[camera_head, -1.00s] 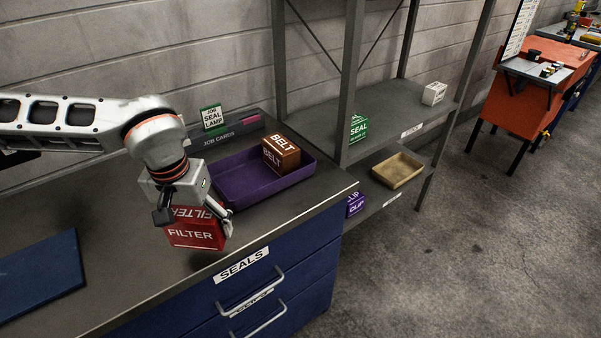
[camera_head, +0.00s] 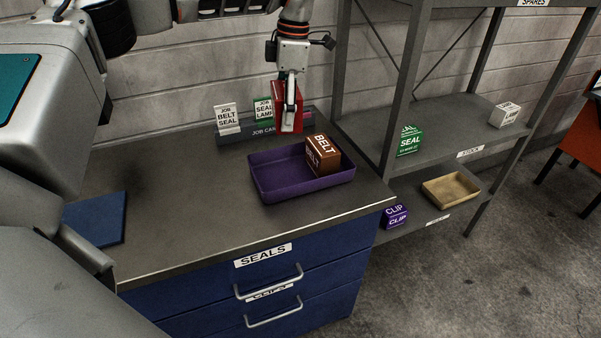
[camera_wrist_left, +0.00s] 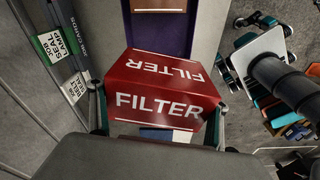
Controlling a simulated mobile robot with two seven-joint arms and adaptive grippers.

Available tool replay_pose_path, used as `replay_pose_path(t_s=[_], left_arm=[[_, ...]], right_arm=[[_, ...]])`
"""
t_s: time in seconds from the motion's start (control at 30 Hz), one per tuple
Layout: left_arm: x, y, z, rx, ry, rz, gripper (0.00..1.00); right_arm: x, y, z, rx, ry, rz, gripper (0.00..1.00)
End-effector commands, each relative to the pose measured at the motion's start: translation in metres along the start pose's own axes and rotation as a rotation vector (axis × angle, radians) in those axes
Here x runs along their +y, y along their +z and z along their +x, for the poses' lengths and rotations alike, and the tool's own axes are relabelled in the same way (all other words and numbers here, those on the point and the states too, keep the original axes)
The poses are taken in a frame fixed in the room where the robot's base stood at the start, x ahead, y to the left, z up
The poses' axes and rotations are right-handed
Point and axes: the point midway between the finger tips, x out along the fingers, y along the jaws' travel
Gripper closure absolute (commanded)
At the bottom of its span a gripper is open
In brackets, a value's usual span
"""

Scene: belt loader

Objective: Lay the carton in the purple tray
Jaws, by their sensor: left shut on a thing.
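My left gripper (camera_head: 290,104) is shut on a red carton marked FILTER (camera_head: 279,115). It holds the carton up in front of the card holder, near the back edge of the purple tray (camera_head: 272,190) in the head view. In the left wrist view the carton (camera_wrist_left: 160,85) sits between the two fingers, with part of the purple tray (camera_wrist_left: 160,44) beyond it. A brown carton marked BELT (camera_head: 323,156) stands in the right part of the tray. The tray's left part is bare.
The card holder (camera_head: 236,135) with two job cards stands behind the tray. A blue mat (camera_head: 95,219) lies at left. The shelf rack at right holds a green SEAL carton (camera_head: 409,142), a white carton (camera_head: 504,115), a purple CLIP carton (camera_head: 396,217) and a tan tray (camera_head: 451,188).

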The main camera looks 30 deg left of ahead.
Motion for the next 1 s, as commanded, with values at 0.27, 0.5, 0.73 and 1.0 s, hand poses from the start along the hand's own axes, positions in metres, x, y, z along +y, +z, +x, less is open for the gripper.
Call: replay_pose_path(t_s=[0.27,0.5,0.73,1.0], left_arm=[[0.008,0.000,-0.003,-0.006,-0.032,-0.212,0.58],[0.007,0.007,0.054,-0.006,-0.032,-0.211,0.58],[0.006,0.015,0.107,-0.007,-0.032,-0.209,0.58],[0.007,0.019,0.138,-0.009,-0.028,-0.210,0.58]], right_arm=[[0.000,0.000,0.000,0.000,0.000,0.000,1.00],[0.000,0.004,0.002,-0.001,0.000,0.000,1.00],[0.000,0.006,0.003,-0.002,0.000,-0.002,1.00],[0.000,0.007,0.003,-0.003,0.000,-0.003,1.00]])
